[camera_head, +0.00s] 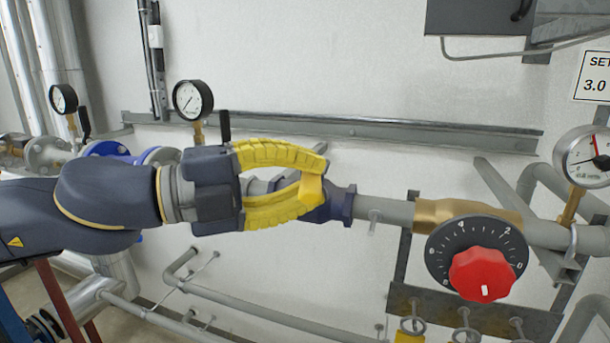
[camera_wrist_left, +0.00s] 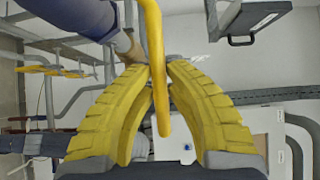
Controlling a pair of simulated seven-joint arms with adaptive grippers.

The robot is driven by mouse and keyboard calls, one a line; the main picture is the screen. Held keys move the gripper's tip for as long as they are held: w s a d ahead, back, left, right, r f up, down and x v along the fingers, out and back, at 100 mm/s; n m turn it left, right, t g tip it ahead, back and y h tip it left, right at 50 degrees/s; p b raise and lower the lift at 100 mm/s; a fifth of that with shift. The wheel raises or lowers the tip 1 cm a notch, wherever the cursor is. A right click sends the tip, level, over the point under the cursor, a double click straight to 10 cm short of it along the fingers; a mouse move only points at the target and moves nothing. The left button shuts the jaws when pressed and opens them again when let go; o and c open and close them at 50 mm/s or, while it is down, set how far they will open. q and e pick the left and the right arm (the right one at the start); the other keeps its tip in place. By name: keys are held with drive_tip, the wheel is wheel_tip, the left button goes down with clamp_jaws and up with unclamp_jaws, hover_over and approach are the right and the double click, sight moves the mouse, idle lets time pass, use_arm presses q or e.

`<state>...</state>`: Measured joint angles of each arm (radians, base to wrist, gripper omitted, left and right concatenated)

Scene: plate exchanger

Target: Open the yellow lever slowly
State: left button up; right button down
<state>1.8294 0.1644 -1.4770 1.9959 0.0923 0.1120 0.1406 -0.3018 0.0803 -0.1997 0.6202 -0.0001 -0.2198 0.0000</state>
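The yellow lever (camera_head: 311,189) sits on a dark valve body (camera_head: 340,204) in the horizontal pipe, in the middle of the head view. My left gripper (camera_head: 318,180) reaches it from the left, its two yellow fingers curved in around it, one above and one below. In the left wrist view the lever (camera_wrist_left: 155,40) runs from the top edge down between the fingers, its rounded end pointing towards the palm. The fingertips (camera_wrist_left: 158,70) close against its sides; the exact contact is partly hidden. My right gripper is in neither view.
A red knob (camera_head: 483,274) on a black dial stands right of the valve, below a brass pipe section (camera_head: 460,215). Pressure gauges (camera_head: 193,100) stand at left and right (camera_head: 585,157). A metal rail (camera_head: 340,130) crosses the wall behind. Grey pipes (camera_head: 270,314) run below.

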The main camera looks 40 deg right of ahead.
use_arm(q)
drive_tip(key=o, duration=0.5)
drive_tip(key=shift+c, duration=0.2)
drive_tip(key=v, duration=1.2)
drive_tip(key=shift+w, duration=0.15)
